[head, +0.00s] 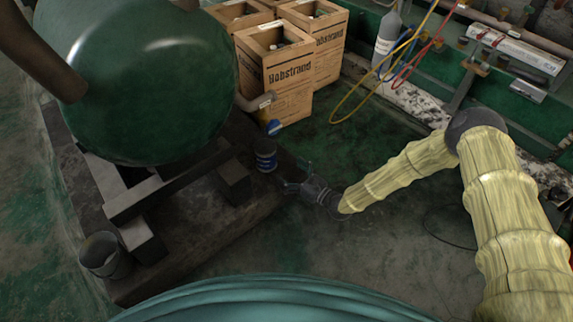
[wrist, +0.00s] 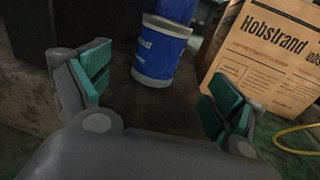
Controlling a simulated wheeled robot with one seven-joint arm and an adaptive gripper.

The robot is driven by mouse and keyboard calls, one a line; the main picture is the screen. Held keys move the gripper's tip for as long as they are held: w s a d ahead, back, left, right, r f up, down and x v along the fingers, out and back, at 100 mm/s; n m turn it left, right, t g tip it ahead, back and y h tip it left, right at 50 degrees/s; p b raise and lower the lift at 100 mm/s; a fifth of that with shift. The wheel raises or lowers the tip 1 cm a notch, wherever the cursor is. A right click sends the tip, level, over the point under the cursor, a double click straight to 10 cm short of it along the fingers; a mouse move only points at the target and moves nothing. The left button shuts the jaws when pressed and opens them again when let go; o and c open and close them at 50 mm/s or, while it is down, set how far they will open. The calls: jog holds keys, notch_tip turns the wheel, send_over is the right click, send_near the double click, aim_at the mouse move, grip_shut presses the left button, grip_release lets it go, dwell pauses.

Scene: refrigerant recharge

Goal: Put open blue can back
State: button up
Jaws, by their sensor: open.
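A blue can with a white band (head: 265,156) stands upright on the dark plinth (head: 215,225), beside the green tank's supports. My gripper (head: 292,187) is just right of the can in the head view. In the wrist view my gripper (wrist: 157,90) is open, with teal pads spread apart and nothing between them. Whether the can is open on top is too small to tell.
Several open Hobstrand cartons (head: 276,75) stand behind the can; one carton (wrist: 265,55) is close on the right in the wrist view. A large green tank (head: 140,80) overhangs at left. A grey bucket (head: 104,256) stands front left. Hoses hang near a grey cylinder (head: 386,42).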

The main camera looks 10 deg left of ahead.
jog(key=shift+s, duration=0.15)
